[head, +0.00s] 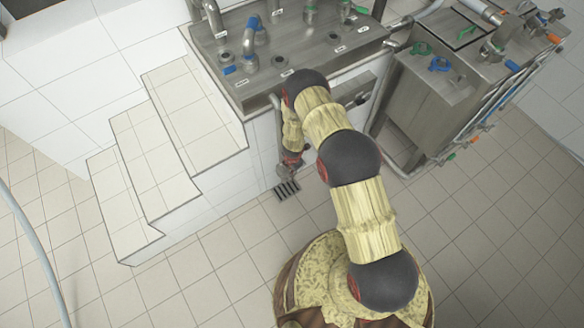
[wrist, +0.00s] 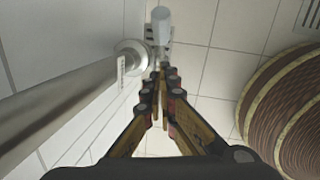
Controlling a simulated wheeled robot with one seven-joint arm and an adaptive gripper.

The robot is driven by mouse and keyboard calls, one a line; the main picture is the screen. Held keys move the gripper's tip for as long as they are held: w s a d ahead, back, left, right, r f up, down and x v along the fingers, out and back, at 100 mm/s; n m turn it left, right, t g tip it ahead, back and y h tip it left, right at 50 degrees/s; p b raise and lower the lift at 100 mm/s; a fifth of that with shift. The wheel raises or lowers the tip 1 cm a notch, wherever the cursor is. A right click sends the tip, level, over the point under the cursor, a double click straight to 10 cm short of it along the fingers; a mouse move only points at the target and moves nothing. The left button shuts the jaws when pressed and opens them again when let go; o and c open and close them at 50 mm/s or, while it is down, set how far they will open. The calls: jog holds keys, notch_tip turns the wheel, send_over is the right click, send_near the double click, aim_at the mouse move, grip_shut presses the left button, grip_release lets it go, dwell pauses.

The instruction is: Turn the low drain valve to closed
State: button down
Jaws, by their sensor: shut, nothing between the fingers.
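My gripper (wrist: 161,75) is shut and empty, its fingertips together in the middle of the wrist view. Just beyond the tips is a small metal fitting with a pale grey rounded end (wrist: 162,22), which looks like the low drain valve. The fingertips overlap its near part in the picture; I cannot tell whether they touch it. Its handle position is not clear. In the head view my gripper (head: 290,160) is low beside the cabinet, above the floor grate, and the valve cannot be made out there.
A thick metal pipe (wrist: 60,110) runs along the left of the wrist view, beside the white wall. A floor grate (head: 287,190) lies below. Tiled steps (head: 165,145) stand left, a steel counter (head: 290,55) above, and a steel tank (head: 430,90) right.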

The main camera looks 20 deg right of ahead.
jog(key=shift+w+d+f+b, duration=0.2)
jog(key=shift+w+d+f, duration=0.25)
jog(key=shift+d+f, duration=0.2)
jog(key=shift+w+d+f+b, duration=0.15)
jog(key=shift+w+d+f, duration=0.25)
jog(key=shift+d+f, duration=0.25)
